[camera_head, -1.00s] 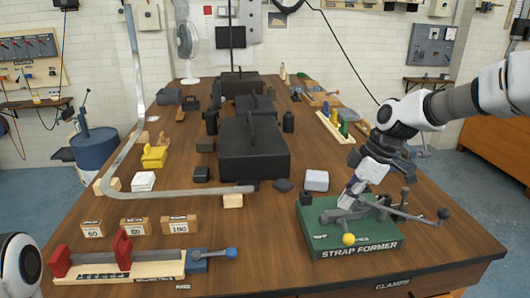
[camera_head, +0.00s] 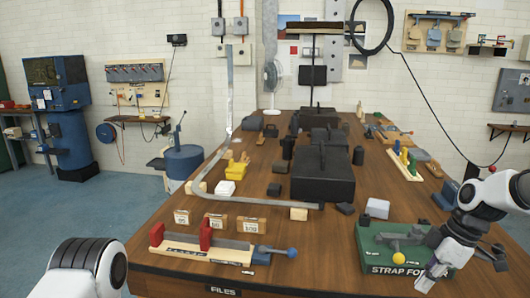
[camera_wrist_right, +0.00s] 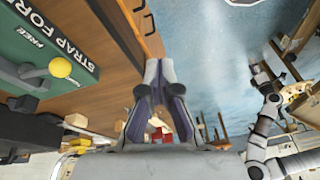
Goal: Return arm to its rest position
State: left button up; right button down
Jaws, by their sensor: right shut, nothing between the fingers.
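My right arm comes in from the right edge of the head view. Its gripper (camera_head: 428,281) is shut and empty, pointing down over the right front of the table, beside the green strap former (camera_head: 372,256). In the right wrist view the closed fingers (camera_wrist_right: 160,66) show at the middle, over the table's edge and the blue floor, with nothing held. The strap former's green base and yellow knob (camera_wrist_right: 60,67) lie to their left. Only a white and black link of my left arm shows at the bottom left of the head view; its gripper is out of frame.
The wooden table (camera_head: 320,250) holds a red-ended file fixture (camera_head: 205,237), several small labelled blocks, a bent metal strip (camera_head: 265,201) and a large black box (camera_head: 322,177). A blue drum (camera_head: 183,164) stands left of the table. Floor further left is clear.

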jog(key=s+a+f+g+h, duration=0.1)
jog(key=s+a+f+g, duration=0.2)
jog(key=s+f, duration=0.7)
jog(key=s+a+f+g+h, duration=0.1)
jog(key=s+a+f+g, duration=0.2)
jog(key=s+f, duration=0.75)
jog(key=s+a+f+m+t+h, duration=0.15)
jog(key=s+a+f+m, duration=0.25)
jog(key=s+f+m, duration=0.6)
jog(key=w+f+m+t, duration=0.1)
jog(key=w+t, duration=0.1)
jog(key=w+d+f+m+t, duration=0.1)
jog(key=w+f+m+t, duration=0.1)
